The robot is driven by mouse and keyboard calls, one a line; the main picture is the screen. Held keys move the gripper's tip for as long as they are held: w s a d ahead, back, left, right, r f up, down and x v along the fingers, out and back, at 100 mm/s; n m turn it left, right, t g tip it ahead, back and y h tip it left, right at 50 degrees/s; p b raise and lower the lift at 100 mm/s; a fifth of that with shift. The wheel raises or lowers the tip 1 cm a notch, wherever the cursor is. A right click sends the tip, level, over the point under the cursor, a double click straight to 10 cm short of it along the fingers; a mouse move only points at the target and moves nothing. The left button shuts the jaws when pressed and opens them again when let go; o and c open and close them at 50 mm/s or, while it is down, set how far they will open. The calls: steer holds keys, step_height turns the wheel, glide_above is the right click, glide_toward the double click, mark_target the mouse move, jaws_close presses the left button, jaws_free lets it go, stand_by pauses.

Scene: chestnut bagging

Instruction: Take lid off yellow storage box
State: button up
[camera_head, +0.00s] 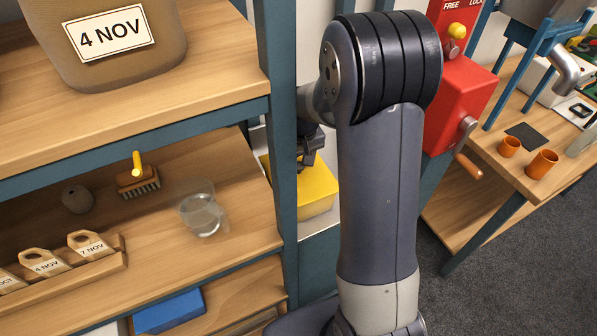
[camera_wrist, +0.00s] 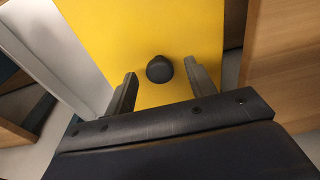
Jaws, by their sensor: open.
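The yellow storage box (camera_head: 308,190) stands in the gap behind the shelf's blue post, partly hidden by my arm and the post. Its flat yellow lid (camera_wrist: 150,40) fills the middle of the wrist view. A dark round knob (camera_wrist: 159,69) sticks up from the lid. My gripper (camera_wrist: 158,80) is open, with one finger on each side of the knob and space between the fingers and it. In the head view my gripper (camera_head: 308,160) is mostly hidden behind my arm, just above the box. I cannot tell how high the fingertips are above the lid.
A wooden shelf (camera_head: 220,85) with a blue post (camera_head: 284,200) stands close on the left. A jug (camera_head: 203,212) and a brush (camera_head: 138,180) sit on its middle board. A red crank machine (camera_head: 455,95) is to the right. A wooden panel (camera_wrist: 285,60) is close beside the lid.

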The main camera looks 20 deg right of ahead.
steer(key=shift+f, duration=0.2)
steer(key=shift+c, duration=0.5)
jaws_close()
